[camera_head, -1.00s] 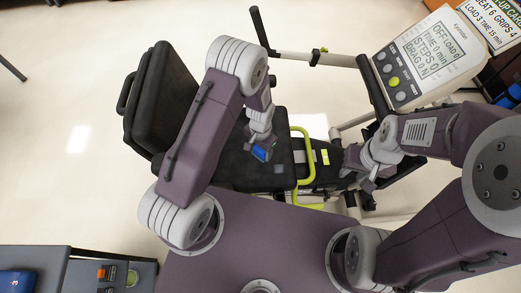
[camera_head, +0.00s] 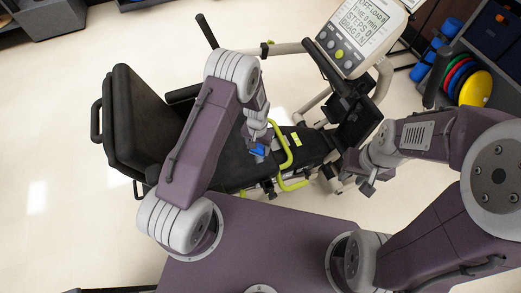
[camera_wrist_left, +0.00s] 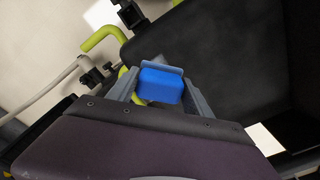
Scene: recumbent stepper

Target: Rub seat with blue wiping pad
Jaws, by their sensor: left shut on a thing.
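The stepper's black seat (camera_head: 228,168) lies in the middle of the head view, with its upright black backrest (camera_head: 150,125) to the left. My left gripper (camera_head: 257,143) is shut on the blue wiping pad (camera_head: 258,151) near the seat's right end, beside the yellow-green handle (camera_head: 286,150). In the left wrist view the pad (camera_wrist_left: 161,84) sits between the two grey fingers, with the dark seat (camera_wrist_left: 222,58) behind it. I cannot tell whether the pad touches the seat. My right gripper (camera_head: 367,187) is right of the seat, apart from it; its fingers are too small to read.
The stepper's console (camera_head: 352,38) stands at the upper right, with a grey handlebar (camera_head: 287,47) beside it. Coloured weight plates (camera_head: 474,86) and blue dumbbells (camera_head: 437,52) are at the far right. The pale floor (camera_head: 60,210) on the left is clear.

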